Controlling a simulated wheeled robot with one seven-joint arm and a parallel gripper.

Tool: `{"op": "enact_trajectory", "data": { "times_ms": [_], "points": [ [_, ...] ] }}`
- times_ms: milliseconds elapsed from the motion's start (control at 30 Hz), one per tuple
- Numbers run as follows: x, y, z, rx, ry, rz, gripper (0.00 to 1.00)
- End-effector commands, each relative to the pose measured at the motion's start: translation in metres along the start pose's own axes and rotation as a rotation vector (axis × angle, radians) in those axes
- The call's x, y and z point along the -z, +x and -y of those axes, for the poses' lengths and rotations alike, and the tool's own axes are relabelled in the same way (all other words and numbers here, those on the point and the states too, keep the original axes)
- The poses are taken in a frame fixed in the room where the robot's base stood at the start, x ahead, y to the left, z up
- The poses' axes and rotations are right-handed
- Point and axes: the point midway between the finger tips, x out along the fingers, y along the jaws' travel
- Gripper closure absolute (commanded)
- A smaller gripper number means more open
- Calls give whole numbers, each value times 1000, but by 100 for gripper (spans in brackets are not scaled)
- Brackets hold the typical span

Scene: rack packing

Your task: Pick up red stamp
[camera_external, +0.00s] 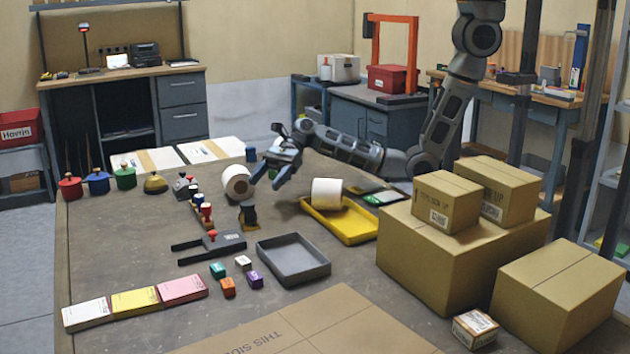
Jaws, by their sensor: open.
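My gripper (266,181) is open over the middle of the table, its fingers pointing down beside a white tape roll (238,184); nothing shows between them. Small upright stamp-like pieces stand in a row left of it; one with a red top (207,210) is at the near end. A red round knobbed piece (70,188) stands at the table's far left, beside a blue one (97,183) and a green one (124,178). I cannot tell for sure which red piece is the red stamp. My gripper is apart from both.
A black and yellow piece (248,215) stands just below my gripper. A yellow tray (340,228) with a white roll (327,193) lies to its right. A grey tray (293,262), a dark forked tool (208,248) and several small coloured blocks lie nearer. Cardboard boxes (440,255) fill the right.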

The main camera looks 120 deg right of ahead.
Motion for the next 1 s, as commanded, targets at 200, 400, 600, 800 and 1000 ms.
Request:
{"op": "enact_trajectory", "data": {
  "times_ms": [200, 400, 600, 800, 1000],
  "points": [
    [0, 0, 0, 0, 0, 0, 37],
    [0, 0, 0, 0, 0, 0, 42],
    [-9, -3, 0, 0, -3, 1, 42],
    [-45, -18, 0, 1, -6, 2, 42],
    [-58, 8, 21, 55, 30, -1, 42]
  ]
}}
